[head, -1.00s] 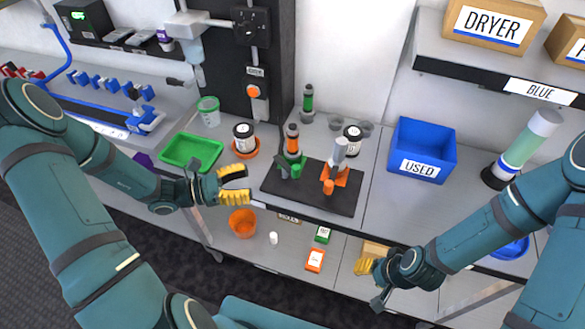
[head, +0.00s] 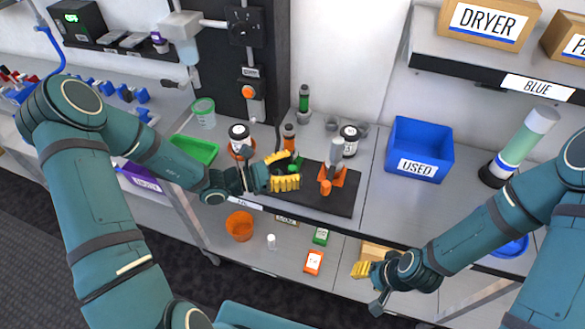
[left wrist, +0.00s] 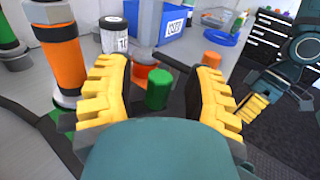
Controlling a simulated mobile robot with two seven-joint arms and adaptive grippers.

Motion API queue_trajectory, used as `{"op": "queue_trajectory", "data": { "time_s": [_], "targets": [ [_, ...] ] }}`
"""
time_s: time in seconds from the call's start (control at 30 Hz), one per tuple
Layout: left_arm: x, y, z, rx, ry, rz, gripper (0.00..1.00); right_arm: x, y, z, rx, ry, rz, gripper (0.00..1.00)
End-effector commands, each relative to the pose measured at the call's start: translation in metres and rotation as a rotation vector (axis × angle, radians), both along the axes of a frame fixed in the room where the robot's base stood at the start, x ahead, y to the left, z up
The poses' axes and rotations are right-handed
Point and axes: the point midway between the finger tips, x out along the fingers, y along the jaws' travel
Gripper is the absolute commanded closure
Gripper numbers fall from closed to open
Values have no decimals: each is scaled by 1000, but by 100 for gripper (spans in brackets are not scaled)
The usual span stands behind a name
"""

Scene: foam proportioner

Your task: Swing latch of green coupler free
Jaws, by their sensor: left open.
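The green coupler (head: 291,168) is on the black mat (head: 340,205), partly hidden behind my left gripper (head: 289,170). An upright bottle with an orange band (left wrist: 63,65) stands at it. A short green cylinder (left wrist: 159,88), seemingly its latch knob, shows between my open yellow fingers in the left wrist view; I cannot tell whether they touch it. The orange coupler (head: 331,178), with a grey-topped piece (head: 335,153) in it, stands just to the right. My right gripper (head: 362,270) is low at the front, away from the mat; its finger opening is unclear.
A white jar with a black lid (head: 349,140) stands behind the mat, another (head: 239,134) to its left. A green tray (head: 195,150) lies left and the blue USED bin (head: 419,150) right. An orange cup (head: 239,226) and small boxes sit on the lower shelf.

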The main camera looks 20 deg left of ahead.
Motion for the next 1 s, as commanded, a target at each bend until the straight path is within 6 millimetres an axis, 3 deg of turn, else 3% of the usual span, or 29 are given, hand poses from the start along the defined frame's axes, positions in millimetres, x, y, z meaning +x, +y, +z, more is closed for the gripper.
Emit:
{"op": "queue_trajectory", "data": {
  "time_s": [0.37, 0.5, 0.53, 0.77, 1.0],
  "targets": [
    [2, -4, 0, 1, 1, 0, 48, 0, 0, 0, 0, 1, 0, 53],
    [2, -3, 0, 1, 1, 0, 97, 0, 0, 0, 0, 1, 0, 53],
    [2, -3, 0, 1, 1, 0, 100, 0, 0, 0, 0, 0, 0, 53],
    [3, -4, 1, -2, 1, 15, 100, 0, 0, 1, 0, 0, 0, 53],
    [7, -8, 2, -6, 1, 137, 100, 1, 0, 5, 0, -3, -2, 53]
  ]
}}
